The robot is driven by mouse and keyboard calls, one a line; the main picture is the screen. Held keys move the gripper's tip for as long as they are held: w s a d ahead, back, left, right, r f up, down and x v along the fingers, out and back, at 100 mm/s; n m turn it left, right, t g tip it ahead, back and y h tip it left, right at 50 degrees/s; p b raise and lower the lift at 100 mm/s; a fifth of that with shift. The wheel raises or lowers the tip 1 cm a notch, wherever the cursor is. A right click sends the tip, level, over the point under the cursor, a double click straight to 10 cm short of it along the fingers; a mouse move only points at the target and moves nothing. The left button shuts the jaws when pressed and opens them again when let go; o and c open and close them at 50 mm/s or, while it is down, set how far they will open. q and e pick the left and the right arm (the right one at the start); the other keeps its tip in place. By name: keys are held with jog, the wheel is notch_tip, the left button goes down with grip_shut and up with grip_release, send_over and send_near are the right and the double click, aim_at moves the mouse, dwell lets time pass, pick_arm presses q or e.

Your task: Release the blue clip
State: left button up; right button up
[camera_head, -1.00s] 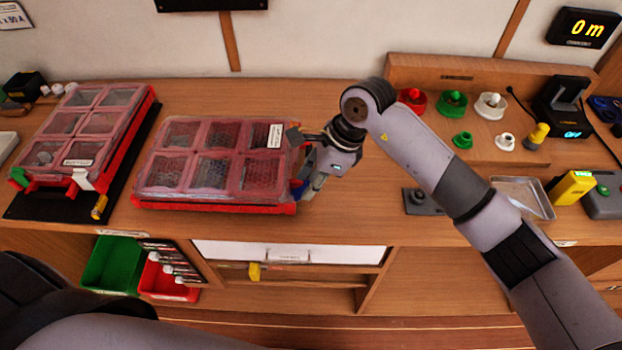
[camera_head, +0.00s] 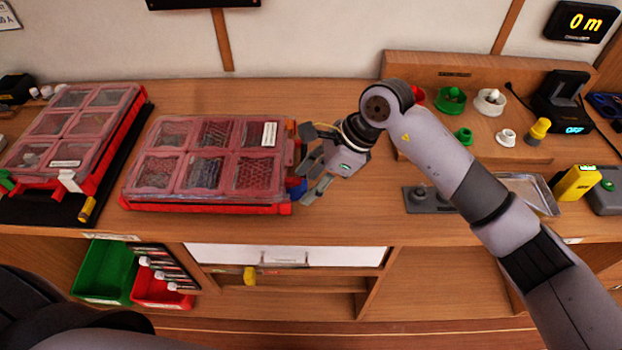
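The blue clip (camera_head: 296,188) sits at the right side of the middle red case (camera_head: 210,207), low near its front corner. It is small and partly hidden by a finger, so I cannot tell whether it is latched or swung out. The case has a clear lid over several compartments, and the lid looks closed. My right gripper (camera_head: 309,163) is just right of the case with its fingers spread towards it. It is open and holds nothing that I can see. My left gripper is not in view.
A second red case (camera_head: 112,167) with white and yellow clips stands at left on a black mat (camera_head: 40,207). Green (camera_head: 105,270) and red (camera_head: 160,288) bins sit below the counter. A grey block (camera_head: 428,200) and a metal tray (camera_head: 528,190) lie at right.

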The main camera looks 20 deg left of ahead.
jog(key=shift+r, duration=0.15)
jog(key=v, duration=1.1)
jog(key=shift+d+r, duration=0.25)
jog(key=shift+r, duration=0.05)
